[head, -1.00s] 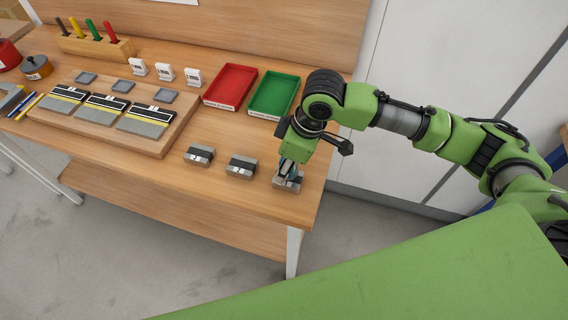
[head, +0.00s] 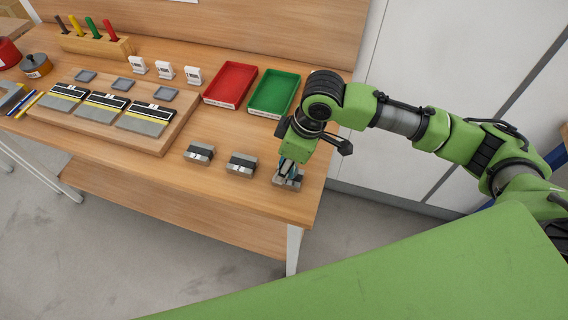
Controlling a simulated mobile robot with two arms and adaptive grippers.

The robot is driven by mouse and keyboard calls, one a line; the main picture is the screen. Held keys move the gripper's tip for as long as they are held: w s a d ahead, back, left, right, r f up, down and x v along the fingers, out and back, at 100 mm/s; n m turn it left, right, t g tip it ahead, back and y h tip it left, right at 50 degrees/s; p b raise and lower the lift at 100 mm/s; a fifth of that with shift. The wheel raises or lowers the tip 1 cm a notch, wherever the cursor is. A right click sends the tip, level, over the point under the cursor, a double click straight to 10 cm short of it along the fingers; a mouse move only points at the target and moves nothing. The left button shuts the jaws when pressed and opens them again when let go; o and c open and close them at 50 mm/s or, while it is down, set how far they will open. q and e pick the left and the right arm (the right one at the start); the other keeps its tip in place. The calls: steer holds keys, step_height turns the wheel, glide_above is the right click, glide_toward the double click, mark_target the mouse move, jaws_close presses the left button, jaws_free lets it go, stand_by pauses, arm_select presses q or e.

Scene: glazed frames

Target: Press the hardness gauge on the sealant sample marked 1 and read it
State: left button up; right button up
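My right gripper (head: 288,172) points down over the rightmost of three small grey blocks with dark strips, at the table's front right corner. It hides much of that block (head: 294,185); something bluish shows around the fingers, and I cannot tell whether they are closed on anything. The other two blocks, the middle one (head: 242,164) and the left one (head: 199,153), stand free. Three grey panels with black and yellow bands, left (head: 64,97), middle (head: 101,108) and right (head: 145,120), lie on a wooden board. No number 1 is readable, and I cannot pick out the gauge. My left gripper is out of view.
A red tray (head: 230,84) and a green tray (head: 274,93) stand empty at the back right. Several white upright items, one here (head: 164,71), stand behind the board (head: 160,148). A wooden rack (head: 95,45) holds coloured handles. Tabletop between trays and blocks is clear.

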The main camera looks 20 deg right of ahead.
steer(key=shift+s+f+p, duration=0.1)
steer(key=shift+p, duration=0.4)
stand_by(1.4)
step_height(320, 180, up, 7)
steer(key=p, duration=0.8)
steer(key=shift+p, duration=0.4)
stand_by(0.3)
